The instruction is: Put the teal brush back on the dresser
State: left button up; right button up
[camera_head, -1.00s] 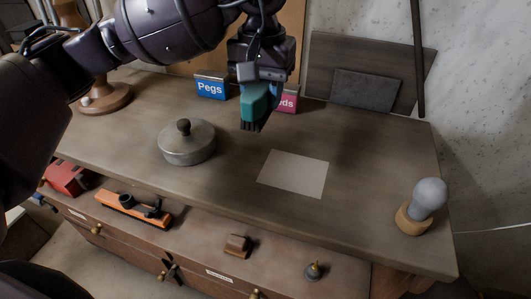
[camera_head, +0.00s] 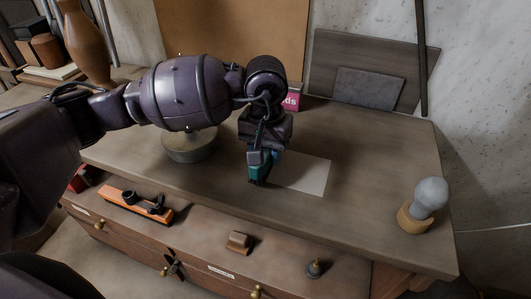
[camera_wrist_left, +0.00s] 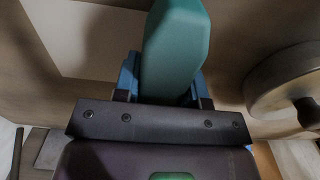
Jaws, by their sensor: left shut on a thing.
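The teal brush (camera_head: 259,172) is held in my left gripper (camera_head: 262,158), which is shut on it. In the head view the brush hangs bristles down at the left edge of the pale sheet (camera_head: 306,175) on the dresser top (camera_head: 370,195). I cannot tell whether its bristles touch the surface. In the left wrist view the brush (camera_wrist_left: 175,45) sits between the blue fingers (camera_wrist_left: 165,85). My right gripper is not in view.
A round lidded metal pot (camera_head: 190,149) stands left of the brush, partly behind my left arm. A grey bulb-shaped thing on a wooden base (camera_head: 412,218) stands at the right. An orange tool (camera_head: 134,204) and small items lie on the lower front ledge.

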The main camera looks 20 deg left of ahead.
pick_arm(q)
jog(key=shift+f, duration=0.5)
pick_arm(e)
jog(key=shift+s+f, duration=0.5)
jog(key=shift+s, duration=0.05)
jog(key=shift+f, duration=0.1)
